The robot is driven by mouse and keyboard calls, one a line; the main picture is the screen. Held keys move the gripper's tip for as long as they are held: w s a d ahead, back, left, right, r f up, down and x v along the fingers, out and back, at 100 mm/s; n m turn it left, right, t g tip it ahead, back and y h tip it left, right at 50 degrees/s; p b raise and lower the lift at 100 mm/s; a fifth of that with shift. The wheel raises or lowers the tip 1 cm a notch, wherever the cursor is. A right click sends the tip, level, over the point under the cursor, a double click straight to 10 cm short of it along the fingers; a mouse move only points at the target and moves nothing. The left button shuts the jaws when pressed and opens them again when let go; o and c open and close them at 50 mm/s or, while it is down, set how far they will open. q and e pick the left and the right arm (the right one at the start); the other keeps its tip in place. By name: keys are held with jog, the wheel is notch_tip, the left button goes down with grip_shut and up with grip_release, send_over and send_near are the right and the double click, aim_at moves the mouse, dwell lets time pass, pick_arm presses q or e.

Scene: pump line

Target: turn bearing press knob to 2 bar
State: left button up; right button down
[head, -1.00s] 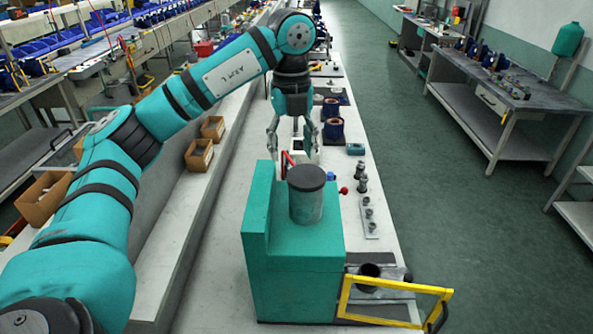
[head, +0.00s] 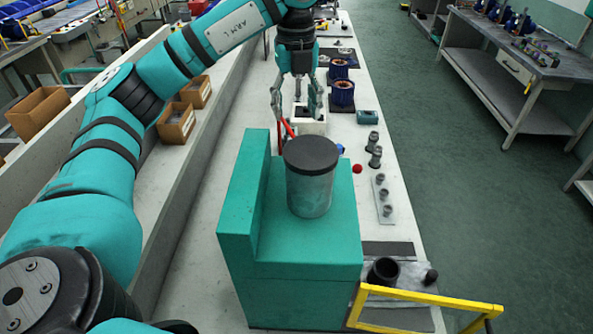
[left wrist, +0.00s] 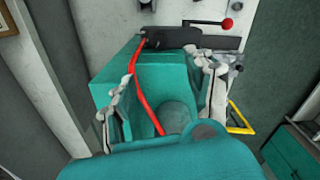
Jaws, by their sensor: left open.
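The bearing press (head: 290,285) is a teal block with a dark-capped grey cylinder (head: 310,180) on top. It stands on the pale bench, and its teal body (left wrist: 115,90) also shows in the left wrist view. A lever with a red ball end (left wrist: 227,24) sticks out at its far side; the red ball (head: 357,168) shows small in the head view. I cannot make out a pressure knob or its scale. My left gripper (head: 296,108) is open and empty beyond the cylinder, pointing down; its fingers (left wrist: 163,105) straddle a red hose (left wrist: 138,85) in the wrist view, apparently without gripping it.
A yellow guard frame (head: 425,298) juts from the press's near right side, by a dark cup (head: 383,271). A strip with grey fittings (head: 382,199) lies right of the press. Blue-and-copper parts (head: 343,93) stand farther back. Cardboard boxes (head: 175,123) sit at left.

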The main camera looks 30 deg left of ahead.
pick_arm(q)
notch_tip(320, 180, down, 16)
jog(key=p, duration=0.3)
jog(key=shift+w+a+r, duration=0.1)
jog(key=shift+a+r, duration=0.05)
jog(key=shift+r, duration=0.05)
jog(key=shift+f+p, duration=0.35)
jog(key=shift+f, duration=0.45)
jog(key=shift+c, duration=0.3)
